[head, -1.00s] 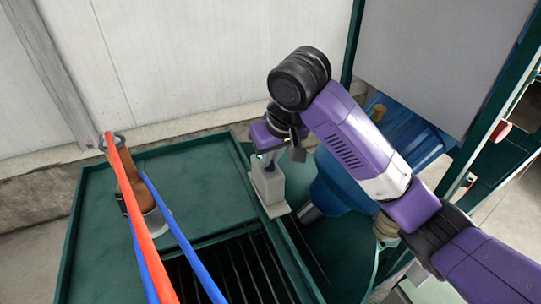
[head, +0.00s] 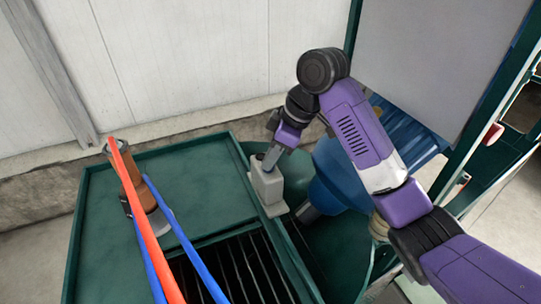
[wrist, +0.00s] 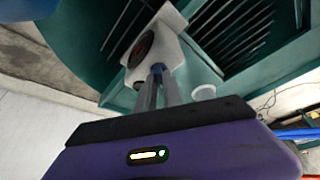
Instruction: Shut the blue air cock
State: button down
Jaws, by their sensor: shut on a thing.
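A pale box (head: 267,186) stands on the edge of the green bench, and its face with a dark round opening and some red inside shows in the wrist view (wrist: 150,45). My gripper (head: 268,164) is at the top of this box, tilted, with its fingers close together. In the wrist view, the fingertips (wrist: 158,72) meet a small dark bluish part at the box, apparently the blue air cock. The fingers hide most of it, so its handle's angle cannot be made out.
A green bench (head: 190,180) with a dark grate (head: 235,272) lies left and below. A brown cylinder (head: 128,185) stands there, with red and blue hoses (head: 150,235) crossing in front. A blue drum-like body (head: 340,180) is right of the box, close under my arm.

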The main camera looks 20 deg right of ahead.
jog(key=n+g, duration=0.1)
jog(key=n, duration=0.3)
jog(key=shift+w+g, duration=0.1)
jog(key=shift+g, duration=0.3)
jog(key=shift+w+n+g+y+p, duration=0.1)
jog(key=shift+n+g+y+p, duration=0.35)
jog(key=shift+n, duration=1.15)
jog(key=c, duration=1.5)
grip_release()
jog(key=shift+d+r, duration=0.1)
jog(key=v, duration=0.7)
jog(key=shift+r, duration=0.3)
